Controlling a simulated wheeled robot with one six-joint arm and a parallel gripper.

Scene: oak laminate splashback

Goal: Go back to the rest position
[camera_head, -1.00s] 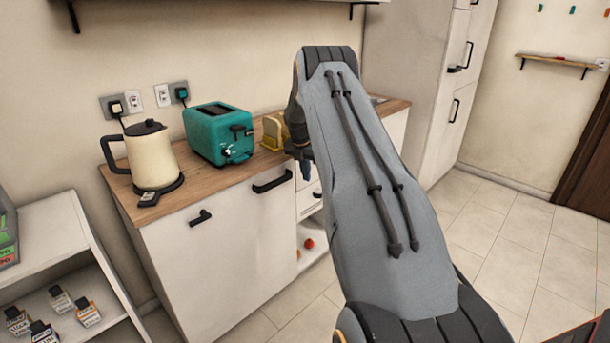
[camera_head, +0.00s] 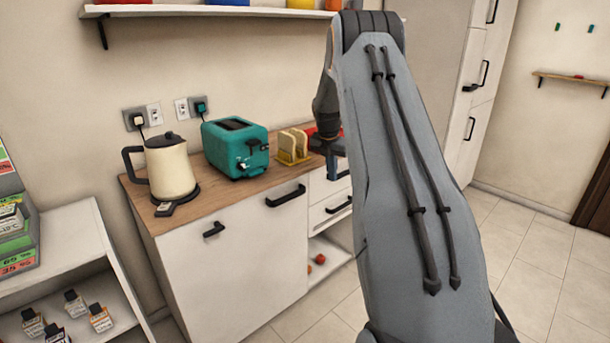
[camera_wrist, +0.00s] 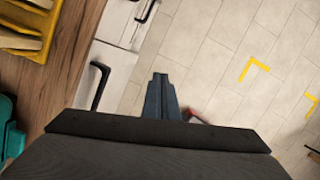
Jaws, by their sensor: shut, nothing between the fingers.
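My gripper (camera_wrist: 161,95) shows in the wrist view with its fingers together and nothing between them, over the pale tiled floor (camera_wrist: 215,50) beside the drawer fronts. In the head view my gripper (camera_head: 334,170) hangs at the right end of the wooden counter, in front of the drawers, partly hidden by my raised arm. The arm fills the right middle of the head view.
The counter (camera_head: 240,190) holds a cream kettle (camera_head: 170,165), a teal toaster (camera_head: 236,148) and a yellow rack with bread (camera_head: 293,146). Something red shows beside the rack. A shelf (camera_head: 220,12) runs above. White shelving (camera_head: 60,250) stands left. Floor at right is open.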

